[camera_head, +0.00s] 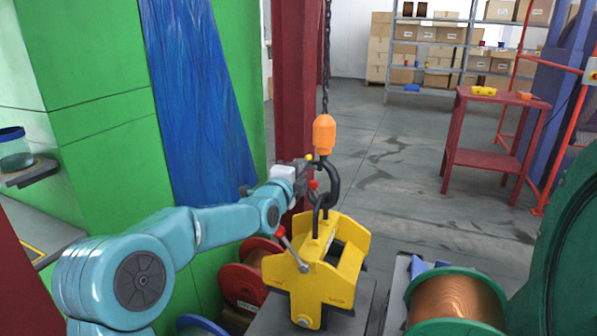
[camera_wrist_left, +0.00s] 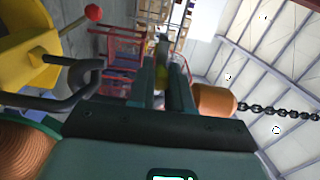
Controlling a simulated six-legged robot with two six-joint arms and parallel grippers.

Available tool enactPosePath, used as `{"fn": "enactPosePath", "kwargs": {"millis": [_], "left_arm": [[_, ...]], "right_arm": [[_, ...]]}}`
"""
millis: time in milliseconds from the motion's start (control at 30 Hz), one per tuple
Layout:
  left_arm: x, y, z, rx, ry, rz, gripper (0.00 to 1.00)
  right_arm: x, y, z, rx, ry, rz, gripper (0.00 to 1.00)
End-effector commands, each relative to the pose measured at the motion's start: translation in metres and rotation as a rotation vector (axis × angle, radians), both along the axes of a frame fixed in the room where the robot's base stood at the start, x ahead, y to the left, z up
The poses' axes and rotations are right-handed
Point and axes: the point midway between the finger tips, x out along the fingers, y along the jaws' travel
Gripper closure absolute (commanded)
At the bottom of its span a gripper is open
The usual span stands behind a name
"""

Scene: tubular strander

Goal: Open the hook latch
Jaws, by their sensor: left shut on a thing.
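The dark lifting hook (camera_head: 331,180) hangs upright under an orange hook block (camera_head: 324,134) on a chain. Its lower bend passes by the dark shackle of a yellow lifting device (camera_head: 345,262). In the left wrist view the dark hook (camera_wrist_left: 84,72) is at the left and the orange block (camera_wrist_left: 214,101) at the right. My left gripper (camera_head: 314,163) is at the upper part of the hook, just below the block. In the wrist view its fingers (camera_wrist_left: 163,78) are close together around a small yellowish part, which I take for the hook latch. The fingers hide most of it.
A red-tipped lever (camera_head: 289,245) sticks up from the yellow device. A copper spool (camera_head: 456,300) stands at the lower right and a red spool (camera_head: 243,282) at the left. A dark red post (camera_head: 295,100) rises behind the hook. The floor behind is clear toward a red table (camera_head: 490,160).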

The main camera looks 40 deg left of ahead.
Motion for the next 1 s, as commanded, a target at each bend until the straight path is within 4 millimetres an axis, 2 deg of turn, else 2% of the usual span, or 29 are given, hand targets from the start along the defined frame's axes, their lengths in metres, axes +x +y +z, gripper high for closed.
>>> {"fn": "enactPosePath", "kwargs": {"millis": [367,400,467,800,867,1000], "left_arm": [[0.0,0.0,0.0,0.003,0.001,0.0,1.0],[0.0,0.0,0.0,0.003,0.001,0.0,0.72],[0.0,0.0,0.0,0.003,0.001,0.0,0.56],[-0.003,0.0,0.001,0.003,0.001,0.0,0.56],[-0.008,-0.002,0.001,0.003,0.001,0.0,0.56],[-0.034,-0.008,0.001,0.003,0.001,0.001,0.56]], "right_arm": [[0.0,0.0,0.0,0.0,0.0,0.0,0.57],[0.0,0.0,0.0,0.0,0.0,0.0,0.57],[0.0,0.0,0.0,0.0,0.0,0.0,0.57],[0.0,0.0,0.0,0.0,0.0,0.0,0.57],[0.0,0.0,-0.001,0.0,0.0,0.0,0.57],[0.0,0.0,-0.002,0.0,0.0,0.0,0.57]]}}
